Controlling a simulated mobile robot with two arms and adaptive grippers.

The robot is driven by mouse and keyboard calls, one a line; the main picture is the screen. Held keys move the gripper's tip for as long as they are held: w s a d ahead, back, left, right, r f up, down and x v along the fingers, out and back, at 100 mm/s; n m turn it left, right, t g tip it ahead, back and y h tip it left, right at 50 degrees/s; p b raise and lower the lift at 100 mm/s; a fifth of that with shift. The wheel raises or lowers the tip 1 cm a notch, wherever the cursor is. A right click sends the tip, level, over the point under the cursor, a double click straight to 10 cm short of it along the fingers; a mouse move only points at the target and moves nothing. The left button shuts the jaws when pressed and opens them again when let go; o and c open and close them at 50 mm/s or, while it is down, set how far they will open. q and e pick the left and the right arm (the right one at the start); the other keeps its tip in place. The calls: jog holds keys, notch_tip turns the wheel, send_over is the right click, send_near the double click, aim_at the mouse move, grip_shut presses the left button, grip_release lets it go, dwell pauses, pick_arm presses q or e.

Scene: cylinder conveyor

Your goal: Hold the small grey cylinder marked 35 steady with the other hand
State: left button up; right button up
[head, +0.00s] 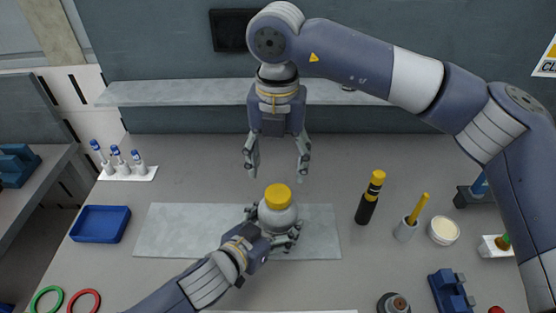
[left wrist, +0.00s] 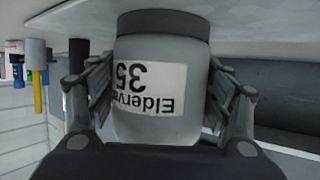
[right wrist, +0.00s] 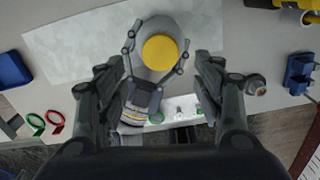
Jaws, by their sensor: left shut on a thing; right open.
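The small grey cylinder marked 35 (head: 278,213) stands upright on the light grey mat (head: 180,228), with a yellow top (head: 278,196). In the left wrist view the cylinder (left wrist: 150,110) shows a white label reading 35, upside down. My left gripper (head: 272,225) is shut on the cylinder, fingers on both sides of its body. My right gripper (head: 278,170) is open and empty above and behind the cylinder, pointing down. In the right wrist view the yellow top (right wrist: 160,48) lies between and beyond the open fingers, apart from them.
A blue tray (head: 100,224) and a white rack (head: 128,174) are at left. A shelf (head: 180,93) runs behind.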

aim_at(278, 192)
jog(key=m, duration=0.5)
jog(key=shift+m, duration=0.4)
jog(key=m, duration=0.5)
jog(key=shift+m, duration=0.4)
jog(key=shift+f, duration=4)
